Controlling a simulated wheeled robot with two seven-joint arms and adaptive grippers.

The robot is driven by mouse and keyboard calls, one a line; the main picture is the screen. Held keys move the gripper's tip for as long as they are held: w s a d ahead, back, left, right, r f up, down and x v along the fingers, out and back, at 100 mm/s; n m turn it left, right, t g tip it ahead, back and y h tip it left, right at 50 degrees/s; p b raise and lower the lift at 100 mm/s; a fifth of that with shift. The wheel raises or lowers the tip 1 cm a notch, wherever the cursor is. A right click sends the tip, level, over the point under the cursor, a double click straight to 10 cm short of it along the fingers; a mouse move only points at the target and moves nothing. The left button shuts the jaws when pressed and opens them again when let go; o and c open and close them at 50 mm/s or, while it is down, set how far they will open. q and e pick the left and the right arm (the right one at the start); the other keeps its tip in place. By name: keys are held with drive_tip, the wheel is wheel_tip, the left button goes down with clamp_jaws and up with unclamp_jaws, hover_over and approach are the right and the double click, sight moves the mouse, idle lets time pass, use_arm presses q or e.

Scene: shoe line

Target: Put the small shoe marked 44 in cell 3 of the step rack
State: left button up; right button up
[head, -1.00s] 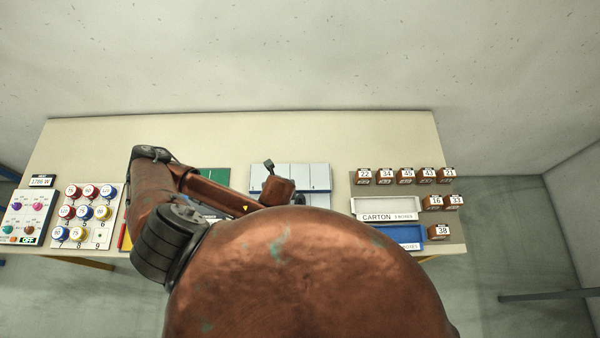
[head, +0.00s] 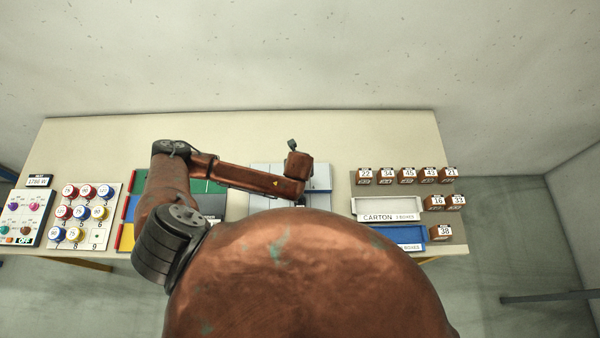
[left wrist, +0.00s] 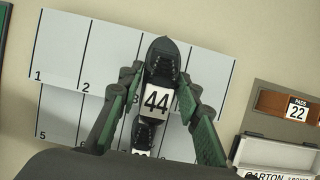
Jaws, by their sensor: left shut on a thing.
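In the left wrist view my left gripper (left wrist: 158,108) is shut on the small dark shoe marked 44 (left wrist: 161,58), whose white label faces the camera. The grey-white step rack (left wrist: 62,45) lies behind it, with cells 1, 2, 5 and 6 readable. I cannot tell whether the shoe touches the rack. In the head view the step rack (head: 322,178) is partly covered by my left arm, and the shoe is hidden. My right gripper is not in view.
Another dark item with a partly hidden white label (left wrist: 140,154) shows below the 44 label. Right of the rack are a white carton tray (head: 388,205), a blue tray (head: 405,234) and several numbered brown boxes (head: 409,175). A green panel (head: 205,186) lies left.

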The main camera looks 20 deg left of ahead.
use_arm(q)
drive_tip(key=shift+w+f, duration=0.45)
drive_tip(key=shift+f, duration=1.6)
drive_tip(key=o, duration=1.2)
drive_tip(key=shift+c, duration=0.2)
drive_tip(key=shift+r, duration=0.1)
drive_tip(key=v, duration=1.2)
